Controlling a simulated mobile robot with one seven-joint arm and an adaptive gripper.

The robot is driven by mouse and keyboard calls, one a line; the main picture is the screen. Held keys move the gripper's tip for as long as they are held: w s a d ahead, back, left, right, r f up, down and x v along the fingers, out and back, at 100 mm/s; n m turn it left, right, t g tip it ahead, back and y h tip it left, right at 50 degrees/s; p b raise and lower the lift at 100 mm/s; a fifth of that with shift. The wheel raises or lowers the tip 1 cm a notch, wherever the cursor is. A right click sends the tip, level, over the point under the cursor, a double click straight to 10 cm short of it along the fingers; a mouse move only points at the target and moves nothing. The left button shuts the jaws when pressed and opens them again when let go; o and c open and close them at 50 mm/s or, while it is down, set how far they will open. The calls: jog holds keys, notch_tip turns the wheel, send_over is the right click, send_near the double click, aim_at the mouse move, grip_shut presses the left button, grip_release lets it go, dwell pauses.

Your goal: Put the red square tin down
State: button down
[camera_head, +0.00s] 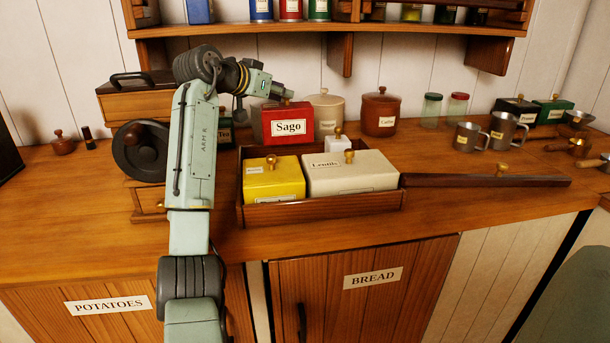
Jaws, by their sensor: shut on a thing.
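The red square tin (288,127), labelled "Sago", is upright at the back left of the wooden tray (320,212). My gripper (284,94) comes in from the left and is shut at the tin's top, where its lid knob is; the fingers are small and the grip is partly hidden. The tin's lower edge lies close to the tray's back rim in the picture. I cannot tell whether it is inside the tray, behind it, or held a little above.
The tray holds a yellow tin (273,182), a cream "Lentils" tin (351,176) and a small white tin (338,146). A cream canister (327,113) and a brown canister (380,115) stand behind. A long dark wooden piece (485,181) lies right. The front right counter is clear.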

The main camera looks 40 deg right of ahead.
aim_at(277, 130)
notch_tip(277, 130, down, 10)
jog(key=shift+s+r+p, duration=0.1)
jog(key=shift+r+p, duration=0.1)
jog(key=shift+p, duration=0.7)
jog(key=c, duration=1.9)
grip_release()
jog(key=shift+f, duration=0.2)
jog(key=o, duration=0.4)
jog(key=shift+o, duration=0.2)
jog(key=shift+r, duration=0.1)
jog(key=shift+b+v, duration=1.25)
jog(key=shift+v, duration=2.6)
